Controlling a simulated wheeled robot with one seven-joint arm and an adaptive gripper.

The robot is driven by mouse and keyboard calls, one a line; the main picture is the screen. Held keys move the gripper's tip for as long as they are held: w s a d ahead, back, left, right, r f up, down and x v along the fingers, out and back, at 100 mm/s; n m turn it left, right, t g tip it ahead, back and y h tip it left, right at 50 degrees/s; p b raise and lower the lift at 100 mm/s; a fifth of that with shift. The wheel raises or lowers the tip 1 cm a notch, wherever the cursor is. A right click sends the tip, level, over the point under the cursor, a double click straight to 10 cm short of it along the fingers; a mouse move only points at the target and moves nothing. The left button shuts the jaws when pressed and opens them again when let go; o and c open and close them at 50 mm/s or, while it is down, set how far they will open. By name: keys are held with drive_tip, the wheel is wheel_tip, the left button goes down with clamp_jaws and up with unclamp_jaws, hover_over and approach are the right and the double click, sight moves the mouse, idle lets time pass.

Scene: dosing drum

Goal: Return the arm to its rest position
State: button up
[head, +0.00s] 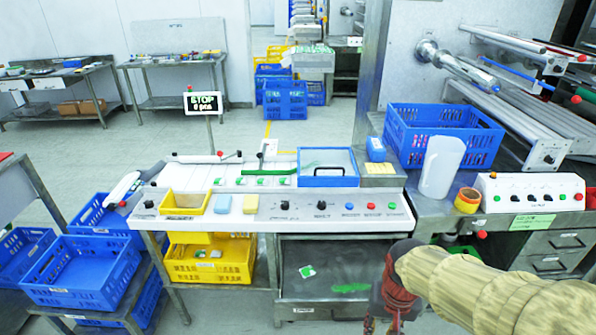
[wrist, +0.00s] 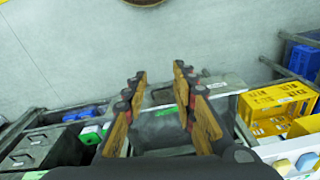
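My arm reaches in from the right edge of the head view in a tan sleeve, low in front of the benches. My gripper (head: 388,300) hangs at its end, partly cut by the lower edge, in front of the grey lower bay under the control bench. In the wrist view my gripper (wrist: 160,88) shows two orange-and-dark fingers spread apart with nothing between them. It points down towards the grey floor and the bench front.
The control bench (head: 285,222) stands close ahead, with a yellow crate (head: 210,268) beneath it. The right bench carries a blue crate (head: 405,135), a white jug (head: 441,165) and a switch box (head: 530,190). Blue crates (head: 82,270) stand at left.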

drive_tip(key=s+r+n+t, duration=0.1)
drive_tip(key=s+r+t, duration=0.1)
drive_tip(key=r, duration=0.5)
drive_tip(key=s+r+n+t, duration=0.1)
drive_tip(key=s+r+t, duration=0.1)
drive_tip(key=s+r, duration=0.3)
wheel_tip(320, 180, up, 3)
drive_tip(key=shift+r+t, duration=0.15)
drive_tip(key=shift+t, duration=0.25)
